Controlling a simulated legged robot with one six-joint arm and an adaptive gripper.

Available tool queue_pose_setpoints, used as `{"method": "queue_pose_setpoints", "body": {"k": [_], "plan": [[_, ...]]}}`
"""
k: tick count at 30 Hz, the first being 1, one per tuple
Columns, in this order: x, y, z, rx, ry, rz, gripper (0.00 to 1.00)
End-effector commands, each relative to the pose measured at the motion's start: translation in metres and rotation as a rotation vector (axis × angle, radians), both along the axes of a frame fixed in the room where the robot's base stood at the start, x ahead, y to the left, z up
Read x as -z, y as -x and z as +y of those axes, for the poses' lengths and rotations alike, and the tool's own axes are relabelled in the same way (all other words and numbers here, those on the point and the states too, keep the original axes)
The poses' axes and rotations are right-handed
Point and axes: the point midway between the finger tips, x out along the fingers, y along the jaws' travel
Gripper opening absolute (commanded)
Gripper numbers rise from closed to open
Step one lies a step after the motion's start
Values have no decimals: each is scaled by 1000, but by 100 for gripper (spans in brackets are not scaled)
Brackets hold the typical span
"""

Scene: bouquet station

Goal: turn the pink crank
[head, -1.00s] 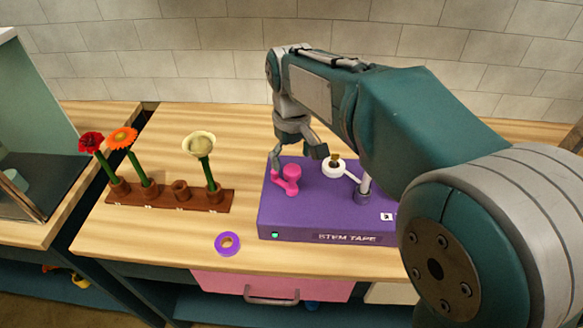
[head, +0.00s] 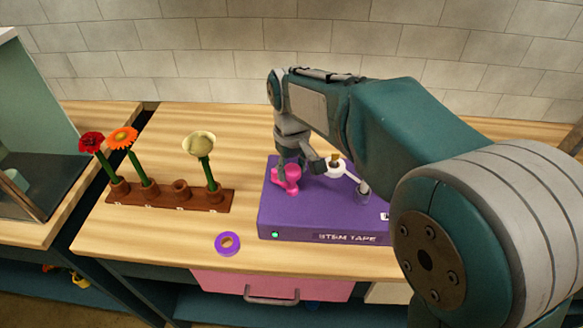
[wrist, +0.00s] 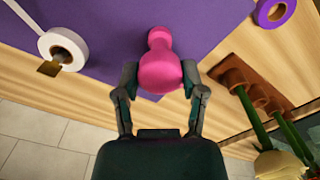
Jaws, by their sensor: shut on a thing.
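The pink crank (head: 287,180) sits on top of the purple stem tape box (head: 310,219), near its left side. My gripper (head: 301,168) points down at the crank from above. In the wrist view the crank's rounded knob (wrist: 161,74) lies between my two fingers (wrist: 158,84), which are shut on it. The crank's narrower end reaches away from the fingers over the purple surface. In the head view my fingers partly hide the crank.
A white tape roll (head: 335,170) and a grey post (head: 363,188) are on the box, right of the crank. A purple tape ring (head: 228,243) lies on the table. A brown rack (head: 165,199) with several holders and three flowers stands at left.

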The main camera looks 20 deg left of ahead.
Motion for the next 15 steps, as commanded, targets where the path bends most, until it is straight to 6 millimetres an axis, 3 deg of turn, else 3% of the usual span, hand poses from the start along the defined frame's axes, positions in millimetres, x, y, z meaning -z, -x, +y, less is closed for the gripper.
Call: {"method": "queue_pose_setpoints", "body": {"k": [15], "plan": [[3, 1, 0, 358, 6, 5, 6]]}}
